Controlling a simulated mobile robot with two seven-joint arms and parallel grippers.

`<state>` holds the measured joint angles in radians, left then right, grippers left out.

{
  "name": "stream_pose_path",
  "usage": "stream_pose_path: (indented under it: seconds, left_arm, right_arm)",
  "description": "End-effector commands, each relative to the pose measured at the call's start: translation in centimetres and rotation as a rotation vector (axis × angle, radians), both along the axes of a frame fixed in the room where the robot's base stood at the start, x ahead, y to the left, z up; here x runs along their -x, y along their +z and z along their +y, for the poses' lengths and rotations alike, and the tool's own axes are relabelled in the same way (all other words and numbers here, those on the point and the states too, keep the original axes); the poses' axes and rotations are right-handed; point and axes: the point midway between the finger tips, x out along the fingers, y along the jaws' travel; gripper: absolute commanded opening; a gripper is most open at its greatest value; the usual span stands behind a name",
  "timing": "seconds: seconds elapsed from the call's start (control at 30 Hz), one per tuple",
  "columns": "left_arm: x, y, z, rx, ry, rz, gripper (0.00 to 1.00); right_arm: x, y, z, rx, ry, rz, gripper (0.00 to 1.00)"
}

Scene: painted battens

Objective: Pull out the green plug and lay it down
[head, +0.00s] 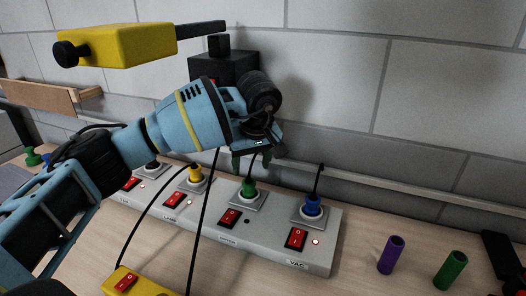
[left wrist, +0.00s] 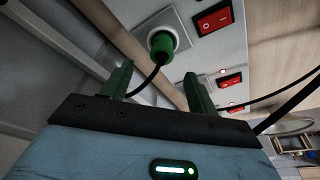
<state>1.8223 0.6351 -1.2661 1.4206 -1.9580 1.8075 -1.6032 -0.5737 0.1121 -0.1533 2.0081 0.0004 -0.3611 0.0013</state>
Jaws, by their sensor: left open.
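The green plug (head: 249,187) sits upright in a socket of the grey power strip (head: 325,258), between the yellow plug (head: 195,174) and the blue plug (head: 313,206). A black cord rises from its top. My left gripper (head: 251,161) hangs just above the green plug with its green fingers apart and nothing between them but the cord. In the left wrist view the green plug (left wrist: 162,45) shows in its white socket, beyond the open fingertips (left wrist: 157,76) and apart from them. My right gripper is in neither view.
Red switches (head: 229,217) line the strip's front. A yellow box (head: 135,284) with cords lies in front. A purple cylinder (head: 391,255) and a green cylinder (head: 451,270) stand on the right. A yellow block with a black bar (head: 130,46) is above my arm. Bare table shows right of the strip.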

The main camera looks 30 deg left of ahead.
Motion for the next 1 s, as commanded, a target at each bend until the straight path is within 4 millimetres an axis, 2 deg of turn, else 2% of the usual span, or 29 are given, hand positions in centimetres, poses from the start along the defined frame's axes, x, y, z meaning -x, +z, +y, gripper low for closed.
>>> stream_pose_path:
  seconds: [0.13, 0.27, 0.43, 0.8, 1.0]
  left_arm:
    - [0.0, 0.1, 0.1, -0.006, 0.001, -0.001, 0.59]
    - [-0.1, -0.1, 0.1, -0.005, 0.001, -0.001, 0.59]
    - [-0.3, -1.5, 0.4, -0.004, 0.002, 0.000, 0.59]
    - [-1.1, -6.3, 1.4, -0.002, 0.000, -0.001, 0.59]
    - [-1.4, -7.3, 1.6, -0.003, 0.001, -0.003, 0.59]
  right_arm:
    - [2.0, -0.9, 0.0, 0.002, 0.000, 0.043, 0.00]
    - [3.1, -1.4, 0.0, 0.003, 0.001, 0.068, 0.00]
    - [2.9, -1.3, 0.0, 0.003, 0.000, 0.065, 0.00]
    - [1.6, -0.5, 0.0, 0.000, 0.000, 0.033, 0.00]
    - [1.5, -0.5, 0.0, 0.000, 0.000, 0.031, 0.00]
